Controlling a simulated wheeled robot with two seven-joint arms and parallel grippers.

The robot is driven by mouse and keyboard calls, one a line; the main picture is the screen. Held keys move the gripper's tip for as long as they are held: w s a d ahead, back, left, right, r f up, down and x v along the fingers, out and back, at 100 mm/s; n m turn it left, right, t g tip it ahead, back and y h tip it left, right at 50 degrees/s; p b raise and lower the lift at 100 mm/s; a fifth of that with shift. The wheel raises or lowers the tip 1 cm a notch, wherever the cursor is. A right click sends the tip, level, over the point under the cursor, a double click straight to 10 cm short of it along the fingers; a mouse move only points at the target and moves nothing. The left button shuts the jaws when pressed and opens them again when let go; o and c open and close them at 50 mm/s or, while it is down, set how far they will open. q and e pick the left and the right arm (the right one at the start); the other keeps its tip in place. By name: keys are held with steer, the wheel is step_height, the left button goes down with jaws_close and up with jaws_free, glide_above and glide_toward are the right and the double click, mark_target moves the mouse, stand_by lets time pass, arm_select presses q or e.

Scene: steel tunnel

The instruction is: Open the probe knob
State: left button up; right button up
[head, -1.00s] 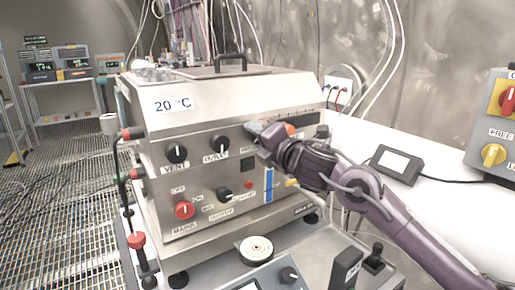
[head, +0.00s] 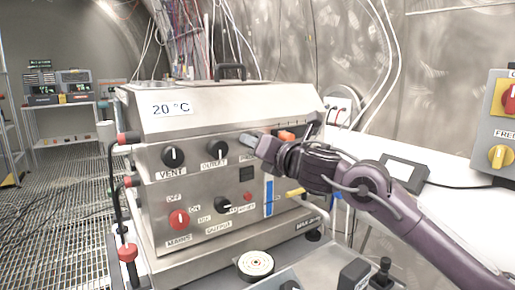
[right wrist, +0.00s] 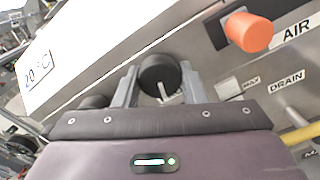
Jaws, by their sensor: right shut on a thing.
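The probe knob (right wrist: 158,72) is a round black knob with a pale pointer, on the steel front panel of the box. In the right wrist view it sits between the two grey fingers of my right gripper (right wrist: 160,85), which is shut on it. In the head view my right gripper (head: 250,141) reaches the panel from the right, just right of the outlet knob (head: 216,148), and hides the probe knob. How far the knob is turned is hard to tell. My left gripper is not in view.
The vent knob (head: 173,156), the red mains knob (head: 179,219) and the output knob (head: 223,205) are on the same panel. An orange knob (right wrist: 248,31) labelled AIR and a yellow drain handle (right wrist: 301,135) are close to my right gripper.

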steer(key=shift+f, duration=0.2)
steer(key=o, duration=1)
steer(key=shift+r, duration=0.1)
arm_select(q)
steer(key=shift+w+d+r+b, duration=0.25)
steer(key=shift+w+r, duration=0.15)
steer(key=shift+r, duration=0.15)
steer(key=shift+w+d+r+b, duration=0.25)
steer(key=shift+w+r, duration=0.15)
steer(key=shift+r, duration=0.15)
arm_select(e)
steer(key=v, duration=0.7)
steer(key=shift+s+d, duration=0.25)
steer(key=shift+s, duration=0.1)
